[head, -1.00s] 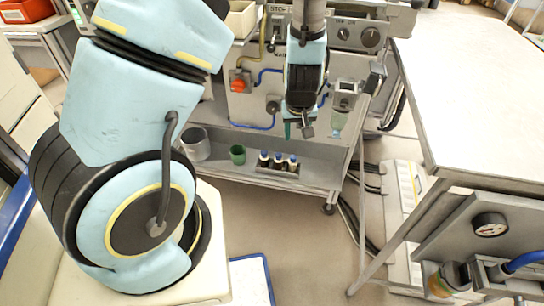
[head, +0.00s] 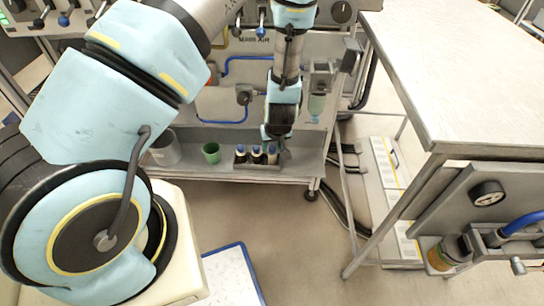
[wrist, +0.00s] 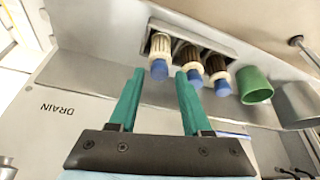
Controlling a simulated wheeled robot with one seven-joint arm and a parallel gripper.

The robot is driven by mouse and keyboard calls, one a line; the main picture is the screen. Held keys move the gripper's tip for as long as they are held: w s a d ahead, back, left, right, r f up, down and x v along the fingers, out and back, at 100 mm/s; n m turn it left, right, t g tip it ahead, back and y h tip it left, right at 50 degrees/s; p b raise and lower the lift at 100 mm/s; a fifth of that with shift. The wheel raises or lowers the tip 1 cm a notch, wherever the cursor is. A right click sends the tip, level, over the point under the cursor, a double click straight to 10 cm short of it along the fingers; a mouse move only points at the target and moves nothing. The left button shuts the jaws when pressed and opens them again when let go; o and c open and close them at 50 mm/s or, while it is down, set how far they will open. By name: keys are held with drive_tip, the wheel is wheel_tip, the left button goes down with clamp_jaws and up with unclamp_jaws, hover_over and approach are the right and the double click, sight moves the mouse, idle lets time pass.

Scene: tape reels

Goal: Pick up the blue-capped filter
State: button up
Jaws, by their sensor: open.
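Several bottle-like filters stand in a row in a grey rack on the cart's lower shelf. The wrist view shows three, each with a pale ribbed collar and blue cap: a left one (wrist: 160,55), a middle one (wrist: 189,60) and a right one (wrist: 216,70). In the head view, the left (head: 240,153) and middle (head: 257,154) ones show; the right one (head: 272,155) is close below my gripper (head: 277,133). In the wrist view my gripper (wrist: 159,82) is open and empty, its green fingers pointing toward the left filter, whose cap appears between the tips. Contact is not clear.
A green cup (head: 211,152) and a grey pot (head: 163,149) stand left of the rack on the shelf (head: 220,172). A white-topped table (head: 460,80) stands at right. Hoses lie on the floor beside the cart.

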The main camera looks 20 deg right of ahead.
sight(272, 156)
drive_tip(key=shift+x, duration=1.45)
drive_tip(key=shift+s, duration=0.1)
drive_tip(key=shift+c, duration=0.2)
clamp_jaws()
